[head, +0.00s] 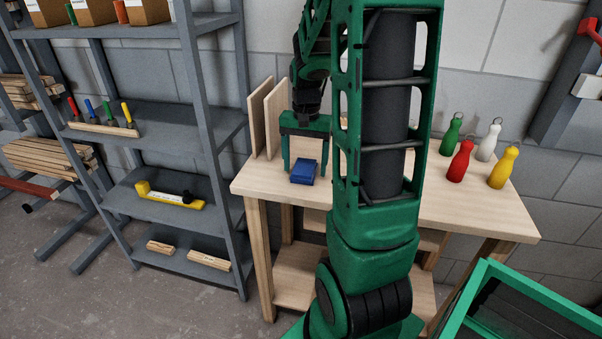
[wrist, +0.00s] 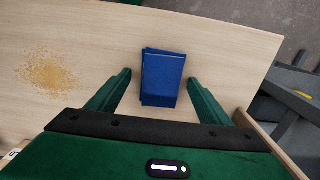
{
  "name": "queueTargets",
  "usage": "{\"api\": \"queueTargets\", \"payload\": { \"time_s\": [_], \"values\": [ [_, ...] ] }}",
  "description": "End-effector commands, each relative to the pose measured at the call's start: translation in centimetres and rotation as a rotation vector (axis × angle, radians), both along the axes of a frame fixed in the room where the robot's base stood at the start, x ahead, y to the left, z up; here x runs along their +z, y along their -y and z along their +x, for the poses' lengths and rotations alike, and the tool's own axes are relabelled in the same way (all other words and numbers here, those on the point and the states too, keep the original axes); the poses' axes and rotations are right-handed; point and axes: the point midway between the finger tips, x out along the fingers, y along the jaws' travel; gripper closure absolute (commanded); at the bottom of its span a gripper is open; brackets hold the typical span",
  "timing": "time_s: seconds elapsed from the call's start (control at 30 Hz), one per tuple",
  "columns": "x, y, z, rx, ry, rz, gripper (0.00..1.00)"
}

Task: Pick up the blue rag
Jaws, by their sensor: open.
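The blue rag (head: 304,172) is a folded blue pad lying on the wooden table (head: 470,215), near its left front edge. In the wrist view the rag (wrist: 163,77) lies ahead of and between my two green fingers. My gripper (head: 303,165) is open and points down over the table at the rag. In the wrist view my gripper (wrist: 160,88) has one finger on each side of the rag, with a gap on both sides. Whether the fingertips reach down to the rag's height is hard to tell.
Sawdust (wrist: 45,75) lies on the table in the wrist view. Two upright boards (head: 266,118) stand behind the rag. Green, red, white and yellow bottles (head: 461,162) stand at the table's right. A grey shelf rack (head: 170,120) stands left, and a green crate (head: 520,300) is front right.

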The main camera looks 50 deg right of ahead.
Motion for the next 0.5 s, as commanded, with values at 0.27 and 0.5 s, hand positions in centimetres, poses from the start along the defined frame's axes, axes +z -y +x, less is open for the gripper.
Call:
{"api": "queueTargets", "payload": {
  "time_s": [0.27,0.5],
  "values": [
    [-0.22,0.02,0.01,0.0,0.001,-0.001,0.32],
    [-0.19,0.03,0.01,0.0,0.001,-0.001,0.71]
  ]
}}
